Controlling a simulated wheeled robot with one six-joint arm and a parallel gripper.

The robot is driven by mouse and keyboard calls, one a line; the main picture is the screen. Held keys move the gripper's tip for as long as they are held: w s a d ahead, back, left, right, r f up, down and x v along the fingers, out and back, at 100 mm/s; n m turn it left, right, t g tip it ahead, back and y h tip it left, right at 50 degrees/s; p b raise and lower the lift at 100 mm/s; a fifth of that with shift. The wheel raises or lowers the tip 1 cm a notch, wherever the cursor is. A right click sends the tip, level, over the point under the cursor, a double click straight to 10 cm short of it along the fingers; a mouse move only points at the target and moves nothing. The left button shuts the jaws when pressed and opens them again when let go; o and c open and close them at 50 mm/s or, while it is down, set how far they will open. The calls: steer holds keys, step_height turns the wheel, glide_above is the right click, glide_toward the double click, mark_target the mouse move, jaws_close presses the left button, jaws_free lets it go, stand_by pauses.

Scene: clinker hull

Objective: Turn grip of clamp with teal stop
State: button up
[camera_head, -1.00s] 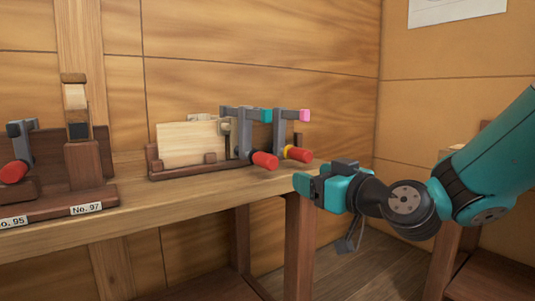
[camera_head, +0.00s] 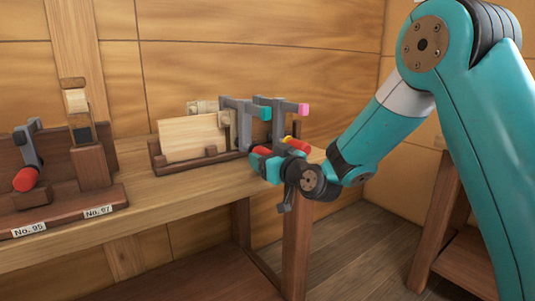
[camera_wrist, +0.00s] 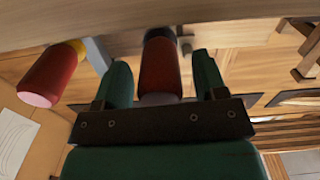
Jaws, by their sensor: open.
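The clamp with the teal stop (camera_head: 265,113) stands on the bench in the head view, a grey bar clamp with a red grip (camera_head: 261,150) low at its front. My gripper (camera_head: 265,163) is at that grip and partly covers it. In the wrist view my open gripper (camera_wrist: 161,65) has one teal finger on each side of a red grip (camera_wrist: 160,66) with a dark collar. Gaps show between it and the fingers. A second clamp with a pink stop (camera_head: 303,109) stands just to the right. Its red grip (camera_head: 298,145) has a yellow collar and also shows at left in the wrist view (camera_wrist: 48,77).
A wooden holder with a pale board (camera_head: 190,138) stands left of the clamps. Further left is another clamp with a red grip (camera_head: 26,179), beside a wooden post on a labelled base (camera_head: 98,211). The bench front is clear between them.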

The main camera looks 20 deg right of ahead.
steer(key=shift+c, duration=0.4)
steer(key=c, duration=0.8)
steer(key=shift+c, duration=0.2)
steer(key=shift+f+n+b, duration=0.1)
steer(key=shift+n+b, duration=0.2)
steer(key=shift+b, duration=0.45)
steer(key=shift+f+n+b, duration=0.15)
steer(key=shift+n+b, duration=0.45)
steer(key=shift+b, duration=0.4)
steer(key=n+b, duration=0.2)
steer(key=b, duration=0.1)
steer(key=shift+b, duration=0.35)
steer(key=n+b, duration=0.3)
steer(key=b, duration=0.1)
steer(key=shift+n, duration=0.3)
steer(key=shift+r+n+b, duration=0.2)
steer(key=shift+n+b, duration=0.3)
steer(key=shift+b, duration=0.1)
steer(key=shift+r, duration=0.1)
